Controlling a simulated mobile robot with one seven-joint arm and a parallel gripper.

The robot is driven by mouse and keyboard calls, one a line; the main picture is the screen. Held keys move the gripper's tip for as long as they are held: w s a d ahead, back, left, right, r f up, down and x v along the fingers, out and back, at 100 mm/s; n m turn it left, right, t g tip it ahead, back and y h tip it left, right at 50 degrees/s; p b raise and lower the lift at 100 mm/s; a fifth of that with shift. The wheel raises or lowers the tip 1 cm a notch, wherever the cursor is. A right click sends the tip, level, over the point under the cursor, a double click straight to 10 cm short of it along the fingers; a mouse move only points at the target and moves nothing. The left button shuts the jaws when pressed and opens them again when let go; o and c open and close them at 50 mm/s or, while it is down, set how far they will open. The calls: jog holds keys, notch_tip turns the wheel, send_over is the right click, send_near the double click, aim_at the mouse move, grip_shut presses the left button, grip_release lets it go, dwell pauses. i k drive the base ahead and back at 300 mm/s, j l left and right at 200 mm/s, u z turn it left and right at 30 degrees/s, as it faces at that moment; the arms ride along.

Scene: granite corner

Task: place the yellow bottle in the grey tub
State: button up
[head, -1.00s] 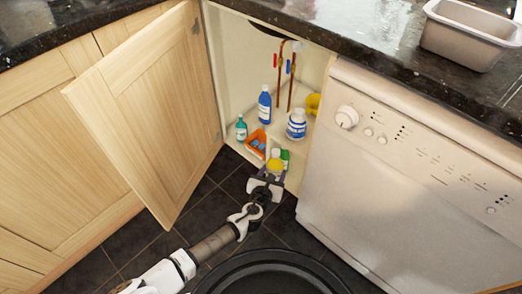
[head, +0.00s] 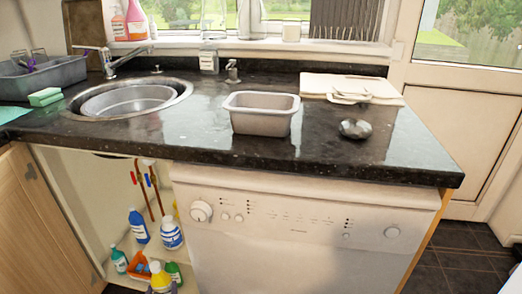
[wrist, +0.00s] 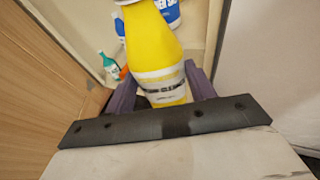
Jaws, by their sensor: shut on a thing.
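The yellow bottle (wrist: 152,45) fills the middle of the wrist view, upright between the two purple fingers of my gripper (wrist: 160,88), which is shut on it. The grey tub (head: 262,115) is a rectangular open container on the dark worktop above the dishwasher. It looks empty, though its floor is only partly seen.
The cupboard holds a blue bottle (head: 139,227), a white-and-blue bottle (head: 171,234), a teal bottle (head: 119,261) and an orange basket (head: 138,268). The open door (head: 38,225) is left, the dishwasher (head: 300,240) right. On the worktop (head: 210,140), a metal object (head: 355,128) lies right of the tub.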

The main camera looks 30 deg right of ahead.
aim_at(246, 126)
jog(key=k+l+u, duration=0.3)
jog(key=l, duration=0.25)
jog(key=k+l+u, duration=0.15)
jog(key=l+u, duration=0.15)
jog(key=l, duration=0.2)
jog(key=k+l+u, duration=0.3)
jog(key=l, duration=0.15)
